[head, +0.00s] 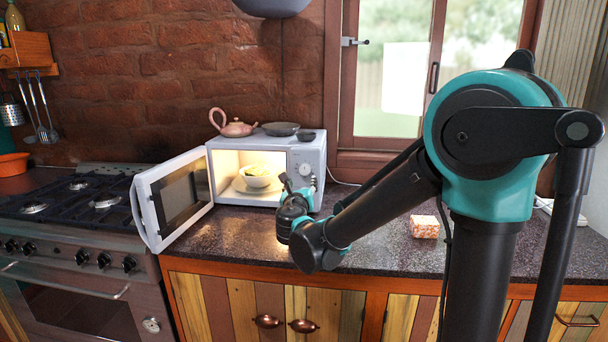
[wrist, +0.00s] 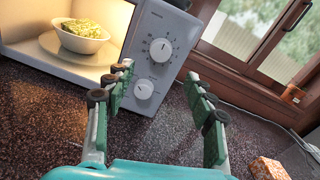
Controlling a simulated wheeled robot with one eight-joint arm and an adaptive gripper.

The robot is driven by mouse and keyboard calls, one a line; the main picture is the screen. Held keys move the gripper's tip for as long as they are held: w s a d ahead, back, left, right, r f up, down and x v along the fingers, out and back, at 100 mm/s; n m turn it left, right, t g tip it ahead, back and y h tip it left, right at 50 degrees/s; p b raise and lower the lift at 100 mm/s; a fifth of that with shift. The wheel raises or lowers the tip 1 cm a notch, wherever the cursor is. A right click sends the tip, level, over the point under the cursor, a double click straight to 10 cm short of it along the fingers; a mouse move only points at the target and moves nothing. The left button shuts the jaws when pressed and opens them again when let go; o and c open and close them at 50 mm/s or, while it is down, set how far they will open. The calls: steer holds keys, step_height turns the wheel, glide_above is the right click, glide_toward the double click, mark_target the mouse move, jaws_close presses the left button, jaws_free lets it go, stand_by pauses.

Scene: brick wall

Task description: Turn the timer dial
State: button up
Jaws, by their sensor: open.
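The white microwave (head: 270,150) stands on the counter with its door (head: 172,198) swung open to the left. Its front panel carries two round dials, an upper dial (wrist: 160,50) with marks around it and a lower dial (wrist: 144,89). Their labels are too small to read. The upper dial also shows in the head view (head: 305,169); my gripper partly covers the panel below it. My gripper (wrist: 160,72) is open and empty, in front of the panel. In the wrist view both dials appear between its two fingers, and I see no clear contact.
A bowl with food (wrist: 84,40) sits inside the lit microwave. A pink teapot (head: 232,125) and dark dishes rest on top. A stove (head: 75,235) is at left. A small patterned block (head: 424,227) lies on the otherwise mostly clear counter (head: 380,245) at right.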

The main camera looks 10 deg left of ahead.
mark_target(305, 171)
steer(key=w, duration=0.9)
steer(key=shift+w, duration=0.35)
steer(key=c, duration=1.2)
